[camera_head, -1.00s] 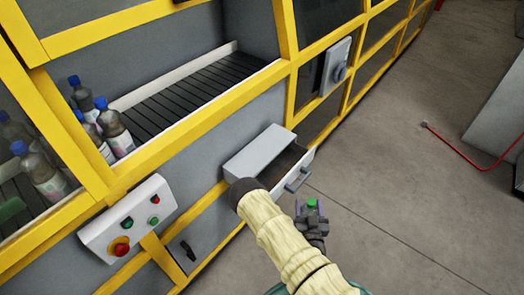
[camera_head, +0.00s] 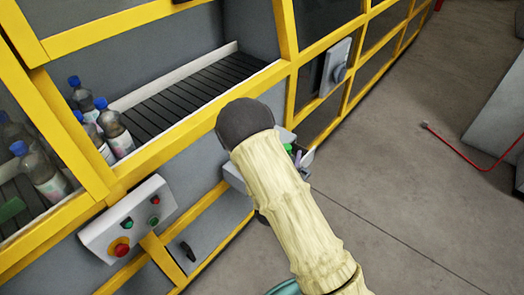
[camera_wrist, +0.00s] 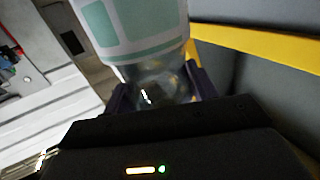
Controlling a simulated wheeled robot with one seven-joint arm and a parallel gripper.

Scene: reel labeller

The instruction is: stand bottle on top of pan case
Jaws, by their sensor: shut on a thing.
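My gripper (camera_wrist: 160,92) is shut on a clear bottle (camera_wrist: 135,28) with a pale green and white label; its dark fingers press both sides of the clear part. A light grey box (camera_head: 234,174) on the machine front, likely the pan case, is mostly hidden behind my arm. I cannot tell whether the bottle touches it.
Several blue-capped bottles (camera_head: 113,128) stand at the left end of the black conveyor (camera_head: 185,92). Yellow frame bars (camera_head: 150,165) run around it. A control box with a red button (camera_head: 128,222) is at lower left.

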